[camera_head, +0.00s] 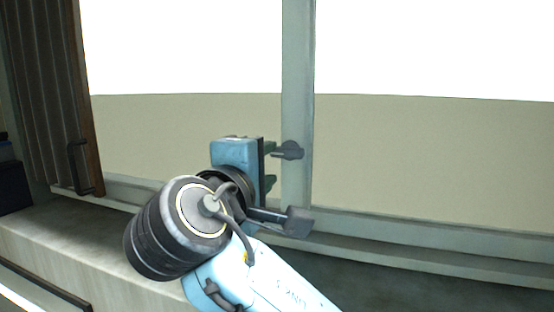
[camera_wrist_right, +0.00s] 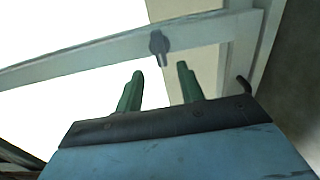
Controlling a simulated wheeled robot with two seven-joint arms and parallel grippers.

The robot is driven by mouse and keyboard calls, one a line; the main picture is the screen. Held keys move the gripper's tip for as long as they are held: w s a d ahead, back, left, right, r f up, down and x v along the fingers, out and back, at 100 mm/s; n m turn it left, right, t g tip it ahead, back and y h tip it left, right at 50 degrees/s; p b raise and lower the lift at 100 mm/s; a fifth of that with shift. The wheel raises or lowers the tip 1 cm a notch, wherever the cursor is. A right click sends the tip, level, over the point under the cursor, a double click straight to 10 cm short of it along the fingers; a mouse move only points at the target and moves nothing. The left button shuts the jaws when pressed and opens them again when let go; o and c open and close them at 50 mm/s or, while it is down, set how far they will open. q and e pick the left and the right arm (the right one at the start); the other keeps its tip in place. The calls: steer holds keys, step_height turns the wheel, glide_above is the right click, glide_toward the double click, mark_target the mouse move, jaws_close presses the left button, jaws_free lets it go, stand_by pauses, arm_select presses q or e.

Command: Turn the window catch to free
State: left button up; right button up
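The window catch (camera_head: 290,150) is a small dark grey knob with a short lever, mounted on the grey-green upright bar (camera_head: 297,90) of the window. In the head view its lever points left. My right gripper (camera_head: 272,166) is just left of the bar, its green fingers pointing toward it. In the right wrist view the fingers (camera_wrist_right: 157,80) are apart with nothing between them. There the catch (camera_wrist_right: 158,43) lies beyond the fingertips, its lever pointing into the gap between them. I cannot tell from the head view whether the upper finger touches the lever. My left gripper is not in view.
The window sill (camera_head: 70,235) runs below the glass. A brown slatted shutter (camera_head: 50,90) with a dark handle stands at the left. A dark box (camera_head: 13,185) sits at the far left edge. Space in front of the right pane looks clear.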

steer(key=v, duration=0.6)
steer(key=shift+w+d, duration=0.1)
steer(key=shift+d, duration=0.05)
